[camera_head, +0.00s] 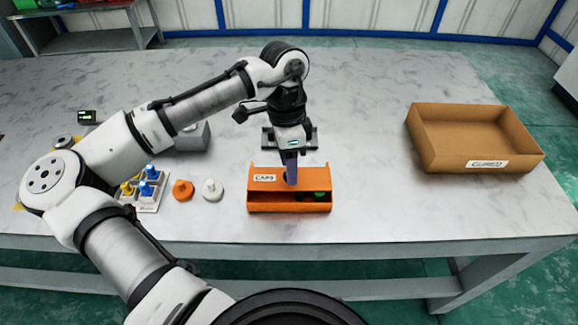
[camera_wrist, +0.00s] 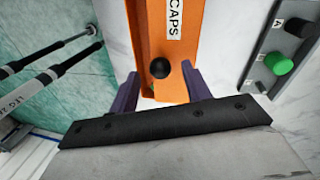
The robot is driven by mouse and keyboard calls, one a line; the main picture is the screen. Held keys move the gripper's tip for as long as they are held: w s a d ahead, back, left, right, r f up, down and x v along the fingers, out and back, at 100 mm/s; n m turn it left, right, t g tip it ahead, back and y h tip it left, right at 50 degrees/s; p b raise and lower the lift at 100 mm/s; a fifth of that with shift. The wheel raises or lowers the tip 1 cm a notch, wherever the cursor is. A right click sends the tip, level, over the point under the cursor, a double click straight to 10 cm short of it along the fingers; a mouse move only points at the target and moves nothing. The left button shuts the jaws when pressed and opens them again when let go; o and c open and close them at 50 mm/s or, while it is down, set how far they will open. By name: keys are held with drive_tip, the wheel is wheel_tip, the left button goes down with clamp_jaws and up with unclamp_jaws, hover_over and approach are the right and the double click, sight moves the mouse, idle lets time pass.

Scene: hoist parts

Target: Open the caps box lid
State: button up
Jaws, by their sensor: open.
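In the wrist view the lid (camera_wrist: 170,72) carries a black round knob (camera_wrist: 160,68). My gripper (camera_head: 291,176) points down at the lid. In the wrist view its purple fingers (camera_wrist: 160,82) are apart, one on each side of the knob. I cannot tell whether they touch it.
A grey fixture (camera_head: 312,138) stands behind the box; its green button (camera_wrist: 279,63) shows in the wrist view. An orange piece (camera_head: 183,190), a white piece (camera_head: 213,190) and a tray of blue and yellow pieces (camera_head: 149,204) lie left. A cardboard tray (camera_head: 440,155) stands right. Table between is clear.

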drive_tip(key=shift+s+f, duration=0.15)
drive_tip(key=shift+f, duration=0.7)
drive_tip(key=shift+c, duration=0.3)
clamp_jaws()
